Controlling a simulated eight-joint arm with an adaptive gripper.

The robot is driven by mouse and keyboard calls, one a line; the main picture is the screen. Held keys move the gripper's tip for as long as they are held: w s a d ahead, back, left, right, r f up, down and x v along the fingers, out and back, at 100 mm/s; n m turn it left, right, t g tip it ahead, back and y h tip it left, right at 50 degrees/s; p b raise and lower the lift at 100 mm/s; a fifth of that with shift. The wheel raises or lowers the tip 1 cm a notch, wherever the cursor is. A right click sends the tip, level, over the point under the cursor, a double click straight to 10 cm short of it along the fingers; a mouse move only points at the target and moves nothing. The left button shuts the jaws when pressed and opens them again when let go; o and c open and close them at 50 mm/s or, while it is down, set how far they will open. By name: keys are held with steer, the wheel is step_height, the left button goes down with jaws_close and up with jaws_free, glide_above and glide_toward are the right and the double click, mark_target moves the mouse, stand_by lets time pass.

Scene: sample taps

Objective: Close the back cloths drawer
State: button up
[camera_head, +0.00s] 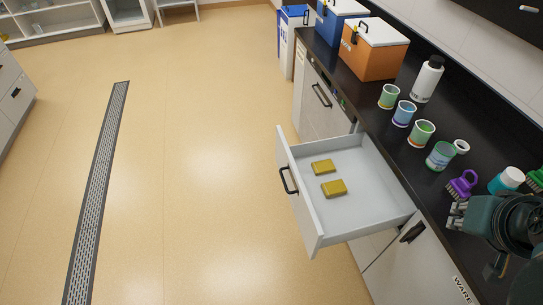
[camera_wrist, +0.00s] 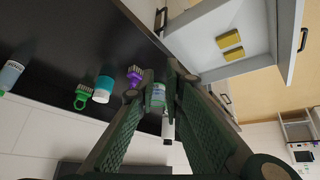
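The white drawer (camera_head: 310,205) is pulled out from the counter front in the head view. Its dark handle (camera_head: 288,180) is on the front panel, facing the floor area at left. Two folded yellow pieces, probably cloths (camera_head: 323,167), (camera_head: 334,188), lie flat inside. The drawer also shows at the upper right of the wrist view (camera_wrist: 287,40). My gripper (camera_head: 458,214) is above the counter at lower right, to the right of the drawer and apart from it. In the wrist view its two fingers (camera_wrist: 160,80) have a gap between them and hold nothing.
On the dark counter (camera_head: 455,110) stand several coloured cups (camera_head: 421,132), a white bottle (camera_head: 427,79), a purple brush (camera_head: 462,186) and a teal-and-white container (camera_head: 506,180). An orange cooler (camera_head: 372,52) stands farther back. Floor (camera_head: 200,170) left of the drawer is clear.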

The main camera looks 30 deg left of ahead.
steer(key=w+a+n, duration=0.1)
steer(key=w+a, duration=0.1)
steer(key=w+a+r+n, duration=0.1)
steer(key=w+a, duration=0.1)
steer(key=w+a+r+n+g, duration=0.1)
steer(key=w, duration=0.1)
steer(key=shift+w+a+n, duration=0.25)
steer(key=shift+a+n, duration=0.15)
jaws_close()
steer(key=w+a+f+n+g, duration=0.1)
steer(key=w+a+f+n, duration=0.15)
steer(key=w+a, duration=0.45)
steer(key=w+a+f+n, duration=0.15)
steer(key=a+n, duration=0.25)
steer(key=a, duration=0.6)
steer(key=w+a+f+n+g, duration=0.1)
steer(key=w+a+n, duration=0.4)
steer(key=a, duration=0.4)
steer(key=s+a+f+n+h, duration=0.1)
steer(key=a+f+n, duration=0.2)
steer(key=a+f, duration=0.4)
steer(key=s+a+f+n+h, duration=0.1)
steer(key=a+f+n, duration=0.3)
steer(key=a, duration=1.3)
steer(key=s+a+f+n+h, duration=0.1)
steer(key=s+a+f+n, duration=0.1)
steer(key=a+f, duration=0.9)
steer(key=shift+s+a+f+n+g+b, duration=0.15)
steer(key=shift+a+f+n+g+b, duration=0.15)
steer(key=shift+a+n, duration=0.5)
